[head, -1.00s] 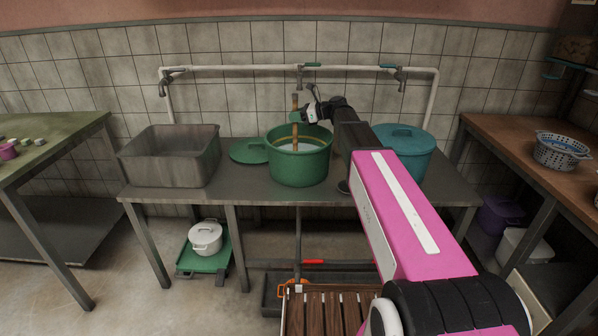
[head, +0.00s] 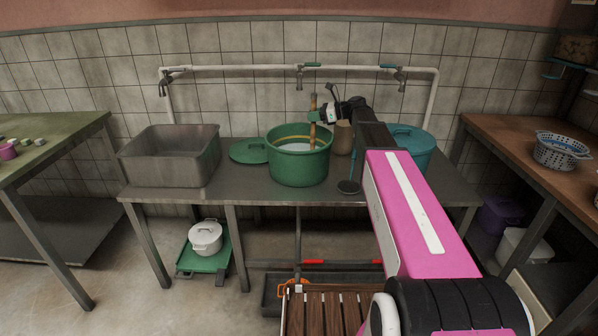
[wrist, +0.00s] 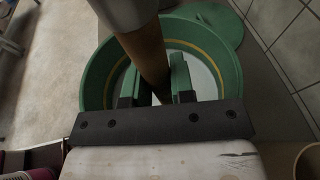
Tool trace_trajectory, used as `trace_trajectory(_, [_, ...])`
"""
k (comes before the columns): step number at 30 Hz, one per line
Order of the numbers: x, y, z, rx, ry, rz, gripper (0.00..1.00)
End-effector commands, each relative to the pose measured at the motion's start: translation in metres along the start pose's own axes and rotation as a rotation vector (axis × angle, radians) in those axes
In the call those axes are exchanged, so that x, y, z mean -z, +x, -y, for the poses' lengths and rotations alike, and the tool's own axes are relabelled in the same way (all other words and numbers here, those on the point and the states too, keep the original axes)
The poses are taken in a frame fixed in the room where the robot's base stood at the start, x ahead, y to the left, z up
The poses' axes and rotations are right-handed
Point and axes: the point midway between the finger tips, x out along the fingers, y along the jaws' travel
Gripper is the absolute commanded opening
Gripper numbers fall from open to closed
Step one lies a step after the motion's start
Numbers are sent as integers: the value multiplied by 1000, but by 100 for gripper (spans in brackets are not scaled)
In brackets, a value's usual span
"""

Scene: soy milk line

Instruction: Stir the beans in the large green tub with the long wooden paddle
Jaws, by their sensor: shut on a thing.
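The large green tub (head: 298,168) stands on the metal table, with pale liquid and a yellowish ring inside its rim. It also shows in the wrist view (wrist: 96,85). The beans cannot be made out. The long wooden paddle (head: 313,134) stands nearly upright, its lower end inside the tub toward the right side. In the wrist view the paddle (wrist: 147,55) runs between the green fingers. My gripper (head: 315,117) is shut on the paddle's shaft above the tub's rim; it also shows in the wrist view (wrist: 158,88).
A grey metal basin (head: 170,160) stands left of the tub, with a green lid (head: 248,151) between them. A blue lidded tub (head: 412,147) and a brown container (head: 343,138) are to the right. A pipe with taps (head: 240,68) runs behind.

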Motion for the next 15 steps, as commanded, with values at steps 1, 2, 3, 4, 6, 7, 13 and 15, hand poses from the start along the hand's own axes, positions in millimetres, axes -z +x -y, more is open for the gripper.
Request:
trace_trajectory(1, [0, 0, 0, 0, 0, 0, 0])
trace_trajectory(2, [0, 0, 0, 0, 0, 0, 0])
trace_trajectory(3, [0, 0, 0, 0, 0, 0, 0])
trace_trajectory(4, [0, 0, 0, 0, 0, 0, 0])
trace_trajectory(6, [0, 1, -1, 0, 0, 0, 0])
trace_trajectory(7, [-1, 2, -2, 0, 0, 0, 0])
trace_trajectory(13, [-5, 17, -15, -2, -1, 0, 0])
trace_trajectory(15, [-6, 23, -19, -1, -1, 0, 0])
